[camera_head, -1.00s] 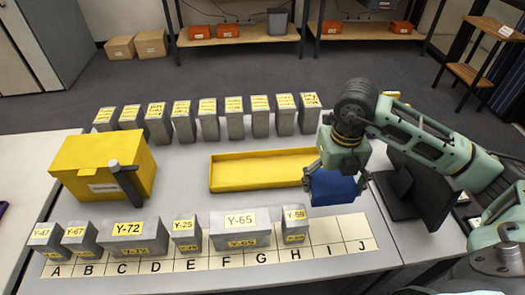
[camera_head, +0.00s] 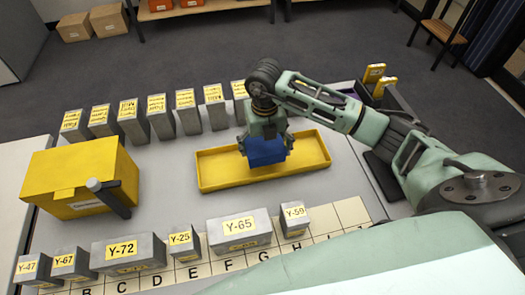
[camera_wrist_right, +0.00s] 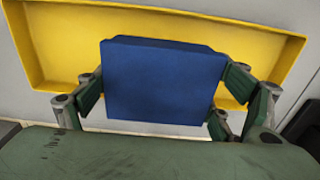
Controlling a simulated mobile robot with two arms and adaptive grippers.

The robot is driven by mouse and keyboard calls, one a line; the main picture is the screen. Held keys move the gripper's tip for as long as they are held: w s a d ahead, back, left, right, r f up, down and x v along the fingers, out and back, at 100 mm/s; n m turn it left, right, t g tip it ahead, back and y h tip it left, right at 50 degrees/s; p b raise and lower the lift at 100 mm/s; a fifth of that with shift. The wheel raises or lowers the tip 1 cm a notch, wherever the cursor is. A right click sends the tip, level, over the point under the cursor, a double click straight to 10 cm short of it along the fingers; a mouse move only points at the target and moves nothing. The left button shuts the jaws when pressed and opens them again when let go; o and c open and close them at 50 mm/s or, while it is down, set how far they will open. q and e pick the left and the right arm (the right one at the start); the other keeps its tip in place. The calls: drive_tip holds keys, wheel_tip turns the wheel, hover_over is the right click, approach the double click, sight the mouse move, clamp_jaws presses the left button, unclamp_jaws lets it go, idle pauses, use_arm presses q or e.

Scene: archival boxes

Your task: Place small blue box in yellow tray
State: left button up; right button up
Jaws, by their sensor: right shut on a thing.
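The small blue box (camera_head: 265,151) is between the fingers of my right gripper (camera_head: 264,143), which is shut on it. In the head view the box is over the middle of the yellow tray (camera_head: 222,182), a long shallow tray on the table. In the right wrist view the blue box (camera_wrist_right: 163,82) sits between the green finger pads, with the yellow tray (camera_wrist_right: 45,50) behind it. I cannot tell whether the box's underside touches the tray floor. My left gripper is not in view.
A large yellow box (camera_head: 82,172) with a dark-handled tool (camera_head: 110,195) stands at the left. Grey labelled boxes (camera_head: 128,251) line the lettered front strip, and more grey boxes (camera_head: 160,117) form a back row.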

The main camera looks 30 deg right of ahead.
sight(263, 153)
drive_tip(key=shift+w+a+f, duration=0.15)
drive_tip(key=shift+a+f, duration=0.05)
drive_tip(key=shift+f, duration=0.3)
wheel_tip(263, 153, down, 2)
drive_tip(key=shift+f+p, duration=0.25)
drive_tip(key=shift+p, duration=0.3)
drive_tip(key=shift+f, duration=0.5)
drive_tip(key=o, duration=1.1)
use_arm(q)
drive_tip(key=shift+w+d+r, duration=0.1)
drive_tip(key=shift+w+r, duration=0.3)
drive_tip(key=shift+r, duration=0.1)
use_arm(e)
drive_tip(key=shift+o, duration=0.5)
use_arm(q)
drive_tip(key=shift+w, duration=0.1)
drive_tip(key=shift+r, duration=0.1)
